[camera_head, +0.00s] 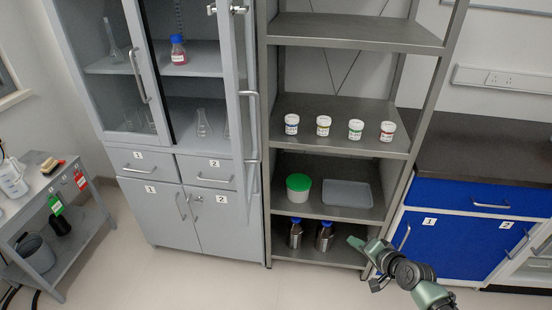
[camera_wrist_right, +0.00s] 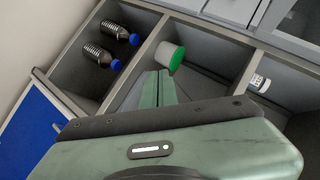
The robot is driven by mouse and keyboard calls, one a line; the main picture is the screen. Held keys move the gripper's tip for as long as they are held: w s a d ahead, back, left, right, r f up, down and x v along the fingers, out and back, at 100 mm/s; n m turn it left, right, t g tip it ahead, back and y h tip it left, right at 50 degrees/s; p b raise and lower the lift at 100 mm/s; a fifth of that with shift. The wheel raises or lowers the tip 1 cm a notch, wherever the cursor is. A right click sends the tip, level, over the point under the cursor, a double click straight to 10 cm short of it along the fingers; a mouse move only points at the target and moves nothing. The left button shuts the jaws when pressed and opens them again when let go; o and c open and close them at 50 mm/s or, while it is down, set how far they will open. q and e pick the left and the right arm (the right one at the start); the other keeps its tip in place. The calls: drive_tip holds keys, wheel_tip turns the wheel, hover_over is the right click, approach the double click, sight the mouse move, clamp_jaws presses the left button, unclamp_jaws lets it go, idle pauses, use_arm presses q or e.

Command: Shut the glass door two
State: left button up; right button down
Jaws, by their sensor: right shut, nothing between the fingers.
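Glass door two (camera_head: 241,60) is on the right side of the grey cabinet's upper part. My right gripper (camera_head: 357,243) is at the lower right in the head view, in front of the metal rack's lowest shelf and well away from the door. Its fingers are together and empty in the right wrist view (camera_wrist_right: 158,78). The door cannot be made out clearly in that view. My left gripper is out of view.
A metal rack (camera_head: 345,150) stands right of the door, holding several small jars, a green-lidded tub (camera_head: 298,188), a grey tray (camera_head: 347,194) and two dark bottles (camera_head: 325,236). A blue cabinet (camera_head: 460,230) is further right. The floor (camera_head: 200,280) in front is clear.

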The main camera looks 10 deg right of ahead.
drive_tip(key=w+a+r+t+y+b, duration=0.1)
drive_tip(key=w+a+r+y, duration=0.15)
drive_tip(key=r, duration=0.65)
drive_tip(key=w+a+r+t+y+b, duration=0.1)
drive_tip(key=a+r+y, duration=0.15)
drive_tip(key=r, duration=0.65)
drive_tip(key=s+a+r+g+y, duration=0.1)
drive_tip(key=s+a+r+y, duration=0.2)
drive_tip(key=r, duration=0.5)
drive_tip(key=s+a+r+y, duration=0.2)
drive_tip(key=a+r, duration=0.3)
drive_tip(key=r, duration=0.2)
drive_tip(key=s+a+p+x, duration=0.1)
drive_tip(key=p+x, duration=0.4)
drive_tip(key=x, duration=0.7)
drive_tip(key=shift+s+a, duration=0.35)
drive_tip(key=shift+a, duration=0.15)
drive_tip(key=shift+p, duration=0.35)
